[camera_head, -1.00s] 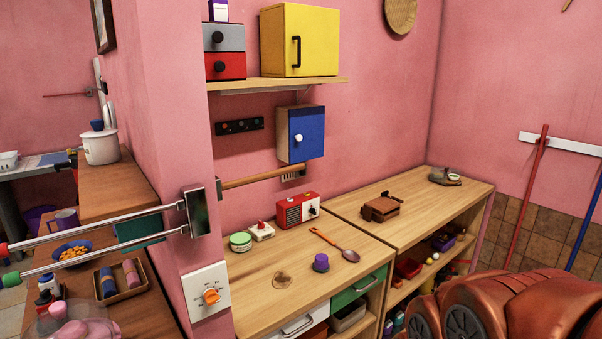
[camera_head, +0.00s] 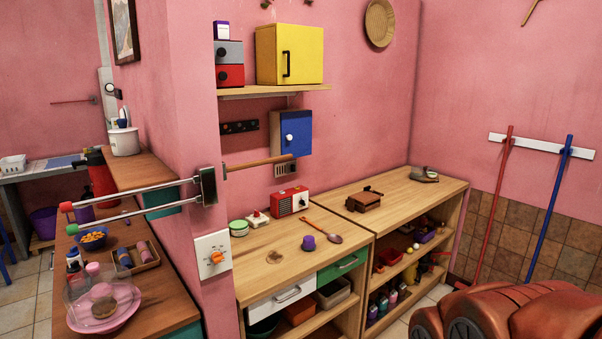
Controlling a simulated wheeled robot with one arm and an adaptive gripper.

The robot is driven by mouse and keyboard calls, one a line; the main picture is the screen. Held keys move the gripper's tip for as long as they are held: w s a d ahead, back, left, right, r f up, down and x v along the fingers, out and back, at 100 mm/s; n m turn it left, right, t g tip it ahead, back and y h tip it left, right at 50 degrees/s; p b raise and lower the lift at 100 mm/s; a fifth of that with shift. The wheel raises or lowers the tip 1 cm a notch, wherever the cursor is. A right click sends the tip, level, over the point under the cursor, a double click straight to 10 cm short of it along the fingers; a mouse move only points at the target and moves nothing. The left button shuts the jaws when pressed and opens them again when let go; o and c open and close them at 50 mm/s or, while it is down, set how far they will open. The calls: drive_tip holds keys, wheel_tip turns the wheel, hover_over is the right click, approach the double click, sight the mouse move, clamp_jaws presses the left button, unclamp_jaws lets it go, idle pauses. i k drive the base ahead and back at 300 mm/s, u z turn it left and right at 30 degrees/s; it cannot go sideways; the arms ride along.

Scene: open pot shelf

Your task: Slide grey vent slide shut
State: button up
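A small grey slatted vent (camera_head: 286,168) is set in the pink wall just below the blue-doored cabinet. It lies beyond the wooden rod and above the red radio. It is too small to tell how far its slide is open. My gripper is not in view. A rounded copper-coloured part of my own body fills the lower right corner.
A wooden rod and metal rails with a dark bracket (camera_head: 208,186) stick out near the pillar. The counter (camera_head: 285,236) below holds a red radio (camera_head: 291,202), a purple cup (camera_head: 308,242) and a spoon (camera_head: 324,232). Floor shows at the lower right.

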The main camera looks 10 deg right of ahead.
sight(292, 167)
drive_tip(key=z, duration=0.6)
drive_tip(key=i, duration=1.65)
drive_tip(key=u, duration=1.05)
drive_tip(key=i, duration=0.7)
drive_tip(key=u, duration=0.7)
